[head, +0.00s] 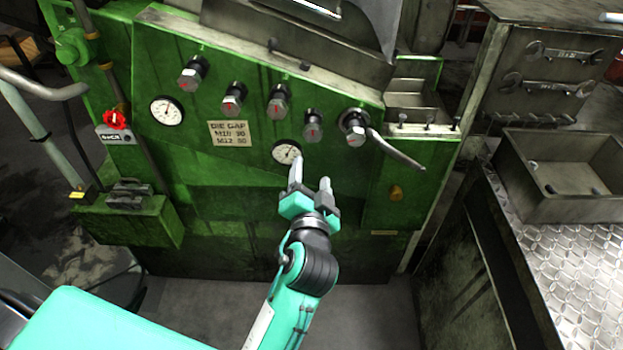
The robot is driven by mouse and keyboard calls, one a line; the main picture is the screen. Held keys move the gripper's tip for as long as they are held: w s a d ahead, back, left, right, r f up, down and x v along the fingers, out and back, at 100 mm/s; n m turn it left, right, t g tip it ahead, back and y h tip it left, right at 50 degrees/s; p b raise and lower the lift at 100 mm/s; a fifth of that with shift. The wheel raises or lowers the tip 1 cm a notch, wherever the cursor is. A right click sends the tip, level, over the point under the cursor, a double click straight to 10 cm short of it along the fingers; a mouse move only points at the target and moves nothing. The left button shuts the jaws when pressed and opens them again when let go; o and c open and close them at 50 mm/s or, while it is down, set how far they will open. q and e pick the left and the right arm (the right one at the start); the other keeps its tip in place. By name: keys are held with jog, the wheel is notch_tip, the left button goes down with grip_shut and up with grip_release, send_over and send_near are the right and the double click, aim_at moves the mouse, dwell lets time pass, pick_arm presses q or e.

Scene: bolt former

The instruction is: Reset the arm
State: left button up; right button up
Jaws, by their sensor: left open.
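My left gripper (310,172) is open and empty in front of the green machine panel (225,165). Its two grey fingertips point up, just below the row of knobs, and the left fingertip overlaps the edge of the lower gauge (286,152). I cannot tell whether it touches the panel. My teal arm reaches up to it from the bottom. A lever handle (395,149) slants down right from the rightmost knob (353,125), to the right of the gripper. My right gripper is not in view.
A second gauge (167,111), a die gap label (229,133) and a red knob (115,119) are on the panel's left. A metal bin (570,207) stands on a diamond-plate surface (590,275) at right. Wrenches (560,53) hang above. Floor (370,310) shows below the panel.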

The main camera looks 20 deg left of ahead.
pick_arm(q)
jog(key=w+d+f+m+g+h, duration=0.1)
jog(key=d+f+h, duration=0.1)
jog(key=f, duration=0.7)
jog(key=w+d+f+m+g+h, duration=0.1)
jog(key=d+f+g, duration=0.15)
jog(key=f, duration=0.75)
jog(key=s+f+g+h, duration=0.15)
jog(key=s+f, duration=0.25)
jog(key=f, duration=0.8)
jog(key=s+f+g+h, duration=0.1)
jog(key=s+f+g, duration=0.2)
jog(key=f, duration=1)
jog(key=s+a+f+n+g, duration=0.25)
jog(key=s+a+f, duration=0.25)
jog(key=s+f, duration=0.75)
jog(key=s+a+f+n+g, duration=0.1)
jog(key=s+a+f+g, duration=0.4)
jog(key=s+f, duration=0.8)
jog(key=s+a+f+n, duration=0.1)
jog(key=s+a, duration=0.2)
jog(key=s, duration=0.3)
jog(key=s+a+f+n, duration=0.1)
jog(key=s+a+f, duration=0.1)
jog(key=s, duration=0.5)
jog(key=shift+a+g, duration=0.45)
jog(key=shift+a, duration=0.05)
